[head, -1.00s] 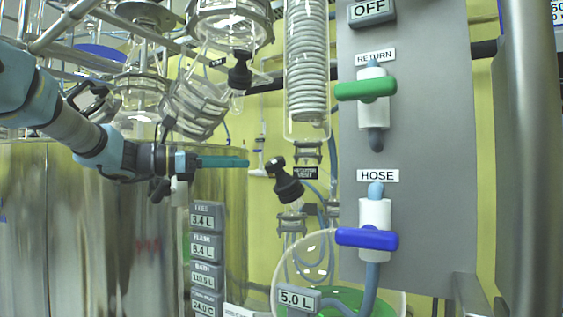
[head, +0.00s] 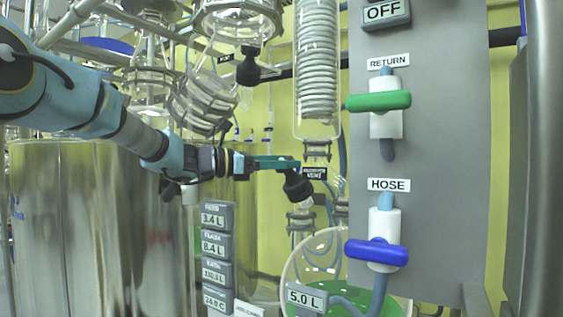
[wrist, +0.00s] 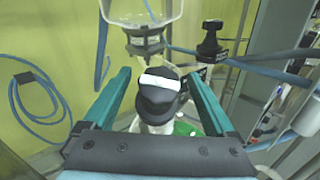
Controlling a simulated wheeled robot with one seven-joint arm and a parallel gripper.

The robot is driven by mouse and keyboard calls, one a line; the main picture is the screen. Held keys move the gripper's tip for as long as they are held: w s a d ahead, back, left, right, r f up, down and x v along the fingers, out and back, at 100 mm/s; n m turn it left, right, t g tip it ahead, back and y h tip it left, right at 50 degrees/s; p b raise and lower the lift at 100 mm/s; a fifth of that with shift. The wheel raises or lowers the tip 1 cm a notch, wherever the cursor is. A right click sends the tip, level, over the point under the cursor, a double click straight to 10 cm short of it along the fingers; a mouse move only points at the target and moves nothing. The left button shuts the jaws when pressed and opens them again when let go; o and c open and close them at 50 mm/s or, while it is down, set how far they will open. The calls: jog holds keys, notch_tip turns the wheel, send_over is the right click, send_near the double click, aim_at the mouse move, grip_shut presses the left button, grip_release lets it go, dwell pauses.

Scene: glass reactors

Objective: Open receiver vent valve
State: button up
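The receiver vent valve has a black knob (head: 297,186) on a glass neck, beside a small black label (head: 314,173) that seems to read receiver vent. My gripper (head: 291,163) reaches it from the left, its teal fingers overlapping the knob's top in the head view. In the wrist view the knob (wrist: 160,96), with a white stripe on top, lies between the fingers of my open gripper (wrist: 158,76). A gap shows on both sides, so I see no grip. The knob's lower side and stem are partly hidden.
A grey panel (head: 450,150) with a green return handle (head: 379,101) and a blue hose handle (head: 377,252) stands right. A glass coil condenser (head: 317,70) hangs above. The round receiver (head: 290,270) is below. Another black knob (wrist: 210,40) shows in the wrist view.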

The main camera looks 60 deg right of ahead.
jog(key=c, duration=1.3)
jog(key=shift+f+n+t+h+b, duration=0.2)
jog(key=shift+n+t+h+b, duration=0.15)
jog(key=shift+b, duration=0.65)
jog(key=shift+f+n+t+b, duration=0.1)
jog(key=shift+n+t+b, duration=0.2)
jog(key=shift+b, duration=0.3)
jog(key=n+t+h+b, duration=0.1)
jog(key=n+b, duration=0.1)
jog(key=b, duration=0.1)
jog(key=shift+s+f, duration=0.1)
jog(key=shift+f, duration=0.05)
jog(key=n+t+h+b, duration=0.1)
jog(key=n+t+b, duration=0.2)
jog(key=b, duration=0.1)
jog(key=shift+s+n+t, duration=0.1)
jog(key=shift+n+t, duration=0.15)
jog(key=n+t+b, duration=0.1)
jog(key=n+t, duration=0.1)
jog(key=n+t+b, duration=0.1)
jog(key=n+t, duration=0.1)
jog(key=n, duration=0.1)
jog(key=shift+r, duration=0.4)
jog(key=shift+n+t, duration=1.2)
jog(key=shift+t, duration=0.2)
jog(key=shift+n+t+y, duration=0.25)
jog(key=shift+n+t, duration=0.05)
